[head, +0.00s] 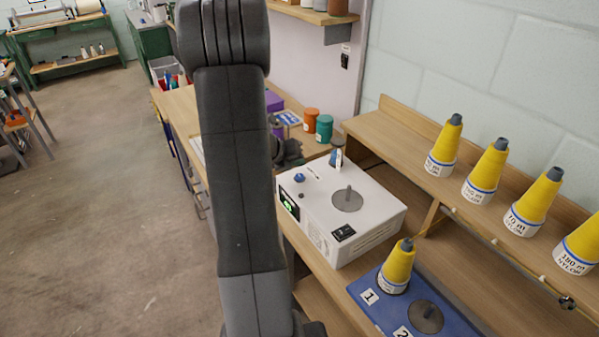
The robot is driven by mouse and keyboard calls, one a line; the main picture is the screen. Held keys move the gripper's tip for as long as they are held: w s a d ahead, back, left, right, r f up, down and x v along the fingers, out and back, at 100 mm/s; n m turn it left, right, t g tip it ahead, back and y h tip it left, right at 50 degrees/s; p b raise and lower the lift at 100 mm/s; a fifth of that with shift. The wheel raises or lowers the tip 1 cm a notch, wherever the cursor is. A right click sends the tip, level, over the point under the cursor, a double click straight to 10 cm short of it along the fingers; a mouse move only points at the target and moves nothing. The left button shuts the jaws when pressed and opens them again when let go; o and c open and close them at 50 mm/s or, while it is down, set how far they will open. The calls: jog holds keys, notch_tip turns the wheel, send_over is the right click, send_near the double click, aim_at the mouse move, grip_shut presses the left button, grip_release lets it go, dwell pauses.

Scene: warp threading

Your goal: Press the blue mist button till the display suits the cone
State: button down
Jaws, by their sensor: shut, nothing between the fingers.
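A white box-shaped machine (365,220) stands on the bench right of my arm. A blue button (299,178) sits on its top near the left corner. A small dark display (288,203) on its left side shows green characters, too small to read. A yellow cone (398,268) with a white label stands upright on the blue base (365,308), by the number 1 plate; I cannot read its label. My gripper (288,152) shows as a dark shape beyond the machine's left corner, partly hidden by my arm. It looks shut and empty, apart from the button.
The machine has a round grey disc with a peg (347,198) and a black switch (343,233). An empty grey spindle (425,317) stands by the number 2 plate. Several yellow cones (486,170) line the wooden shelf. Orange (311,120) and green jars (324,129) stand behind.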

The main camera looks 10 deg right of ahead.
jog(key=shift+r+p, duration=1.05)
jog(key=shift+r, duration=0.45)
jog(key=shift+f, duration=0.1)
